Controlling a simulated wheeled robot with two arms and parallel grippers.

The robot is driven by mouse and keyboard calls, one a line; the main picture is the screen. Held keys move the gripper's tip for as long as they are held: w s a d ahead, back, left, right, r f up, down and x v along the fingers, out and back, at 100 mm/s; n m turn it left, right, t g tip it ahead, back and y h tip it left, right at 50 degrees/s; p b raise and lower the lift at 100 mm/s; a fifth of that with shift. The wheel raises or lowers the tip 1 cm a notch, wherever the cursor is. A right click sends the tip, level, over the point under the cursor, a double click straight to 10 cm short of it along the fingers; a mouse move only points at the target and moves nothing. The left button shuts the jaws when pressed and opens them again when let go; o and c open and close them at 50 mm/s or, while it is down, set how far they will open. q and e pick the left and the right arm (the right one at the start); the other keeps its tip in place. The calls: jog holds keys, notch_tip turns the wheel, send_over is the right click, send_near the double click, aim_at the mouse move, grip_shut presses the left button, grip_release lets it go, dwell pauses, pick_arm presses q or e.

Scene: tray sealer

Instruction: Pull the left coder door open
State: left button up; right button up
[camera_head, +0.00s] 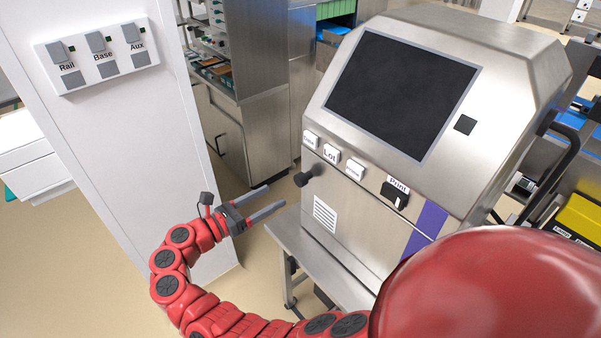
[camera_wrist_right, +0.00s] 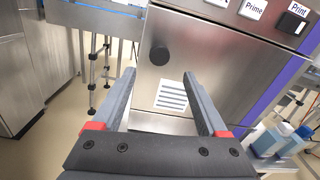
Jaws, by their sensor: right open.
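The coder is a steel machine with a dark screen. Its left door (camera_head: 340,232) is a flat steel panel with a striped label and a round black knob (camera_head: 302,179); the door looks shut. In the right wrist view, the door (camera_wrist_right: 215,65) fills the middle and the knob (camera_wrist_right: 159,56) shows between the finger lines, beyond the tips. My right gripper (camera_head: 277,195) is open and empty, just left of the knob and apart from it; its fingers also show in the wrist view (camera_wrist_right: 158,74). My left gripper is not in view.
A white pillar with a switch panel (camera_head: 105,55) stands at the left. A Print switch (camera_head: 395,195) and white buttons sit above the door. A steel table (camera_head: 335,280) lies under the coder. Bottles (camera_wrist_right: 270,138) stand at right in the wrist view. Steel cabinets (camera_head: 255,130) stand behind.

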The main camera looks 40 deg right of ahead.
aim_at(297, 182)
jog(key=d+p, duration=0.1)
jog(key=d, duration=0.2)
jog(key=d+p, duration=0.1)
jog(key=d, duration=0.2)
jog(key=d+p, duration=0.1)
jog(key=d, duration=0.3)
jog(key=shift+w, duration=0.25)
jog(key=shift+d, duration=0.4)
jog(key=shift+c, duration=0.3)
grip_shut()
